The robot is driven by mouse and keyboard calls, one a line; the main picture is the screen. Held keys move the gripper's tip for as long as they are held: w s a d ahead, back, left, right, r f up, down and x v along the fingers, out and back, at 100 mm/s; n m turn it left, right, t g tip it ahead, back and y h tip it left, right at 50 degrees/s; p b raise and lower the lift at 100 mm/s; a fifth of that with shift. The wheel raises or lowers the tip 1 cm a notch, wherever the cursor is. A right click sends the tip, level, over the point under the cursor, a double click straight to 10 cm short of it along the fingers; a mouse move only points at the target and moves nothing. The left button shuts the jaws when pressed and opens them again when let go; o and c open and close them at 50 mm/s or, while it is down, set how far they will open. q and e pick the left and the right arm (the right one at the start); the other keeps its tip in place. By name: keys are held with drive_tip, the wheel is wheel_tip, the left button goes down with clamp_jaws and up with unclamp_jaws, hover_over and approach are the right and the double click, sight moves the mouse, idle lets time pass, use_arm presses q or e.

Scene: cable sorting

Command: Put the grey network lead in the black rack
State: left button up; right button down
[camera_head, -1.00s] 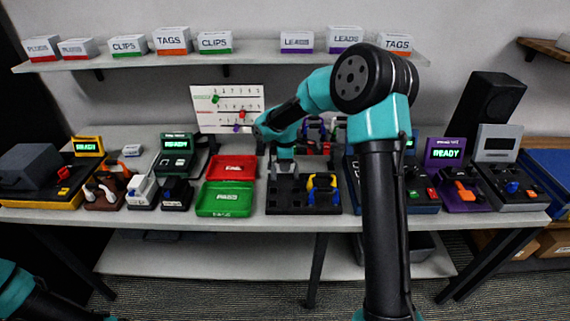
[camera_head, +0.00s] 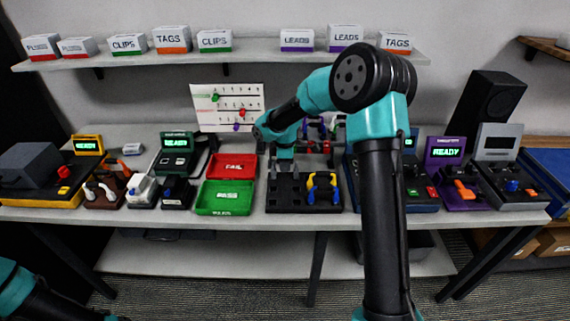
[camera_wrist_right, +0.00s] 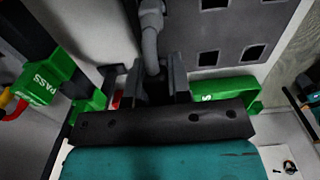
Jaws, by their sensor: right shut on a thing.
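The black rack (camera_head: 297,206) stands at the front middle of the table. A yellow and blue lead (camera_head: 322,188) sits in its right part. My right gripper (camera_head: 282,170) is over the rack's back left part, pointing down. In the right wrist view my right gripper (camera_wrist_right: 155,88) is shut on the grey network lead (camera_wrist_right: 150,38), whose cable arches away from the fingers. A dark panel with square openings (camera_wrist_right: 222,25), which looks like the rack, lies beside it. The lead's lower end is hidden by the fingers, so I cannot tell whether it touches the rack. My left gripper is out of view.
A green PASS tray (camera_head: 224,209) and a red FAIL tray (camera_head: 232,167) stand left of the rack. A rack with coloured leads (camera_head: 318,128) is behind my right gripper. Testers with READY screens, such as the purple one (camera_head: 446,153), crowd both sides.

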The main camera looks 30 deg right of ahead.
idle(0.4)
drive_tip(key=shift+c, duration=2.1)
unclamp_jaws()
drive_tip(key=shift+f, duration=0.1)
drive_tip(key=shift+r, duration=4.05)
